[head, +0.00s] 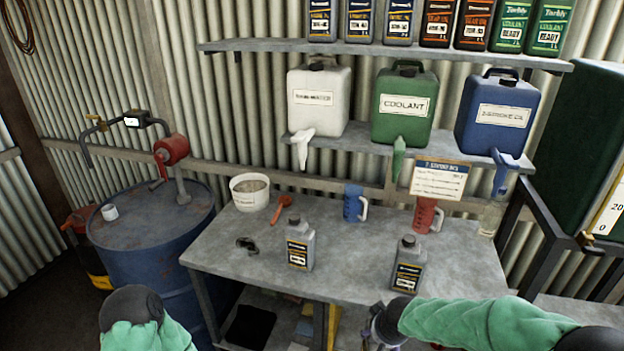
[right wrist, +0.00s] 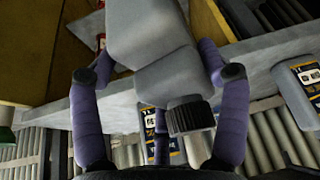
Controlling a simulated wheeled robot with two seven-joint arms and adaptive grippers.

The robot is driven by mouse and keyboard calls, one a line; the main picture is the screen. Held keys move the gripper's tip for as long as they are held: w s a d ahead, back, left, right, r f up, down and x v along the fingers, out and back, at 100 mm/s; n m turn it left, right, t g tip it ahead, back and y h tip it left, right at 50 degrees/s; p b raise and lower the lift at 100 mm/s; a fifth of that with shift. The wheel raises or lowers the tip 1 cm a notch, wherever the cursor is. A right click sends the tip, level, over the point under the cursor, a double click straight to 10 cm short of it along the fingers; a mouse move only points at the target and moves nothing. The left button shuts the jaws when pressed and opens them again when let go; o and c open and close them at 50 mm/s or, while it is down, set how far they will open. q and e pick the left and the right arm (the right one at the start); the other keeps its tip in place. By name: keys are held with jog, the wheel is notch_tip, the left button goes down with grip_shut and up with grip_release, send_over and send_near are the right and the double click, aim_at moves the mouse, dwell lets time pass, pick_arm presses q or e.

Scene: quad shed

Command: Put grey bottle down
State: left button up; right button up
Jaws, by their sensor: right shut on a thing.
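My right gripper (right wrist: 160,75) is shut on a grey bottle (right wrist: 150,35) with a ribbed black cap (right wrist: 190,115), its purple fingers on both sides. The wrist picture is upside down, so the cap points up, with a tilt. In the head view my right gripper (head: 380,328) is low at the table's front edge, partly behind my forearm; the held bottle is hidden there. Two other grey bottles with black labels stand upright on the grey table (head: 345,270): one left of centre (head: 300,248), one at the front right (head: 408,268). My left gripper is out of view.
A white tub (head: 250,193), an orange scoop (head: 281,208), a blue jug (head: 354,204), a red jug (head: 427,216) and a small dark item (head: 246,245) are on the table. The tabletop between the two standing bottles is clear. A blue drum (head: 150,240) stands left.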

jog(key=s+f, duration=0.4)
jog(key=shift+f, duration=0.35)
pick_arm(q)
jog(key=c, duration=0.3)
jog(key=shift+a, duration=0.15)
pick_arm(e)
jog(key=shift+w+a, duration=0.1)
